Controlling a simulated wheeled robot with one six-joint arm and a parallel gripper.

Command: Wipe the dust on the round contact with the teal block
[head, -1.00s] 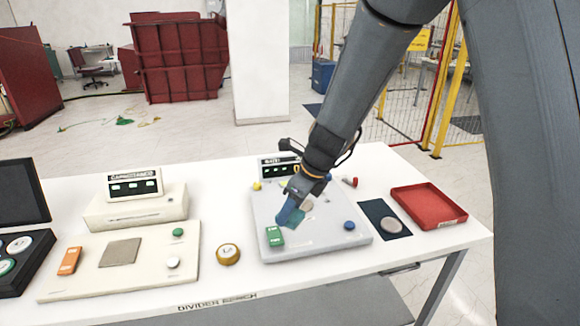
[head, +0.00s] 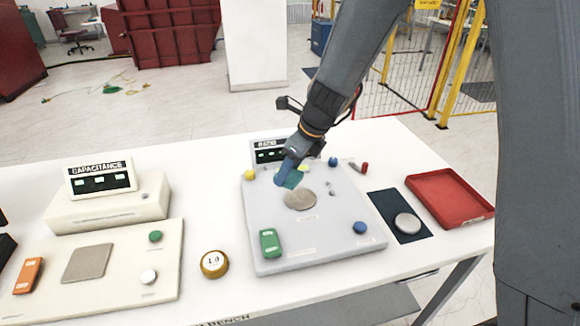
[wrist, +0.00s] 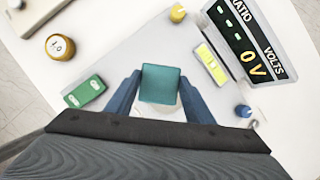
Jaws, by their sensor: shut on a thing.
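My gripper (head: 287,178) is shut on the teal block (head: 294,180), just behind the far-left edge of the round contact (head: 301,200). The contact is a flat grey-tan disc on the light grey panel (head: 340,238). Most of it shows in the head view; I cannot make out separate dust on it. In the wrist view the teal block (wrist: 161,84) sits between the blue fingers of my gripper (wrist: 160,92). A pale part of the disc (wrist: 165,111) shows below it. I cannot tell whether the block touches the panel.
The panel carries a green block (head: 270,243), a blue knob (head: 360,228) and a yellow knob (head: 249,174). The ratio meter (head: 268,152) stands behind. Right are a dark mat (head: 383,205) with a metal disc (head: 407,223) and a red tray (head: 452,226). A brass weight (head: 214,264) stands left.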

